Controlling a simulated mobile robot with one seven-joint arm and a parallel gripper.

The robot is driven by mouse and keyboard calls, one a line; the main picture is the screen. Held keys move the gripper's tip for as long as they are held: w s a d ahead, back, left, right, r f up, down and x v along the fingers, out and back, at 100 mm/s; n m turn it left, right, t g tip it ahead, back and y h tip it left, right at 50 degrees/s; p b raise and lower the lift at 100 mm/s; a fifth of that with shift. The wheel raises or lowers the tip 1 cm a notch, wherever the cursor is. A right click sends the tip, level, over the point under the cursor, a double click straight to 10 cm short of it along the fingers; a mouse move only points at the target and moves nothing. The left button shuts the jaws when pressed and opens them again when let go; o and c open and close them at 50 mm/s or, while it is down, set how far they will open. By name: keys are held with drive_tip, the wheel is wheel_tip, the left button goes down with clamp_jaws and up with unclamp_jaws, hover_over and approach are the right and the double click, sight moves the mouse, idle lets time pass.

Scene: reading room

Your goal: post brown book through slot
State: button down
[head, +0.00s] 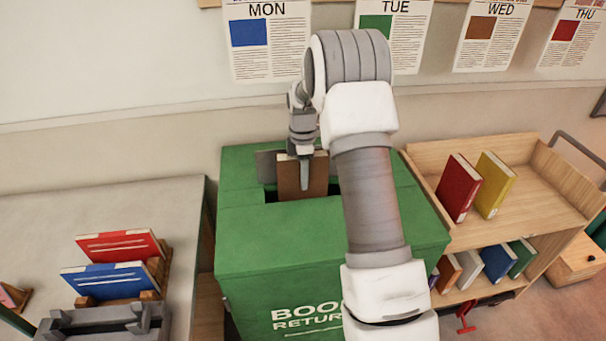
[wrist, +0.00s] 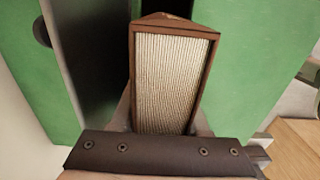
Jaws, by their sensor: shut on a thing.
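The brown book (head: 303,177) stands upright in my gripper (head: 304,175), over the dark slot (head: 270,194) in the top of the green book return box (head: 260,237). Its lower edge is at the slot opening in the head view; how deep it sits I cannot tell. My gripper is shut on the book. In the wrist view the book (wrist: 172,80) shows its cream page edges and brown cover, with the dark slot (wrist: 95,60) beside it to the left and green box surfaces (wrist: 245,65) around. My arm hides the right part of the box top.
A grey table (head: 100,215) at left holds a red book (head: 120,245) and a blue book (head: 108,280) on stands. A wooden shelf cart (head: 535,205) at right holds several books, including red (head: 458,188) and yellow (head: 494,185). A wall with posters stands behind.

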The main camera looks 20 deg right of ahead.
drive_tip(key=shift+c, duration=1.7)
unclamp_jaws()
drive_tip(key=shift+r, duration=0.1)
wheel_tip(320, 180, up, 17)
drive_tip(key=shift+r, duration=0.15)
